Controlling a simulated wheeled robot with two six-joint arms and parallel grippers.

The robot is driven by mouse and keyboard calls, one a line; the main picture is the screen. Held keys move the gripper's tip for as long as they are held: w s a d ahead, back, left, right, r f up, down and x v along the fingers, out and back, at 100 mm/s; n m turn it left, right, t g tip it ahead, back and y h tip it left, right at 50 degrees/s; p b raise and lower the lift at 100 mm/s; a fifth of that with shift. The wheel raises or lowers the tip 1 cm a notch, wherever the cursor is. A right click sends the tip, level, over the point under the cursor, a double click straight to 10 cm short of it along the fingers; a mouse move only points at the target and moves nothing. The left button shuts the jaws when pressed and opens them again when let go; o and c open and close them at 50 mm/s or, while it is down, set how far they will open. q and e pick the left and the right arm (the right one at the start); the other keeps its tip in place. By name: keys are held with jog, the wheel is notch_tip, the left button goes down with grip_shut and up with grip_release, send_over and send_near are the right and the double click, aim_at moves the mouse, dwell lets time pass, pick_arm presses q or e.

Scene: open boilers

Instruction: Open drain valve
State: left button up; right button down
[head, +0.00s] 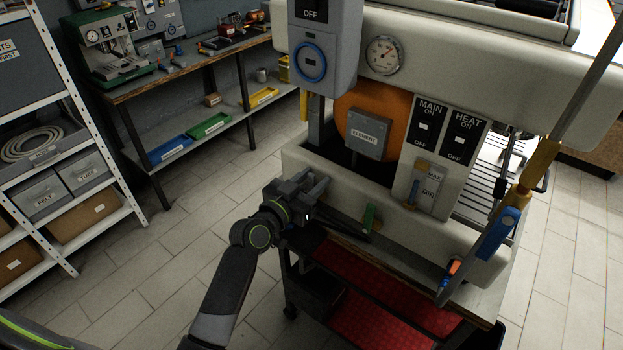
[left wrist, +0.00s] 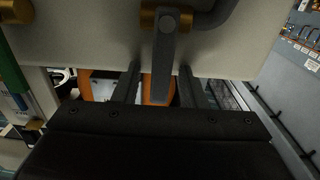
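A grey lever (left wrist: 163,55) on a brass hub (left wrist: 166,18) hangs from the machine's pale lower body in the left wrist view. My left gripper (left wrist: 158,90) is open, with one finger on each side of the lever and gaps showing at both sides. In the head view my left gripper (head: 318,188) is at the lower left front of the boiler machine (head: 330,205) and hides the lever. A green handle (head: 370,217) sits to its right. No label shows which one is the drain valve. My right gripper is not in view.
A sight glass (head: 428,187) with a blue lever (head: 411,191) is on the machine's front. A steam wand with a blue grip (head: 505,221) hangs at the right. A red-shelved cart (head: 375,290) stands below. The tiled floor at left is clear.

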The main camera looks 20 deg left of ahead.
pick_arm(q)
grip_shut()
dwell(0.3)
jog(key=shift+w+a, duration=0.1)
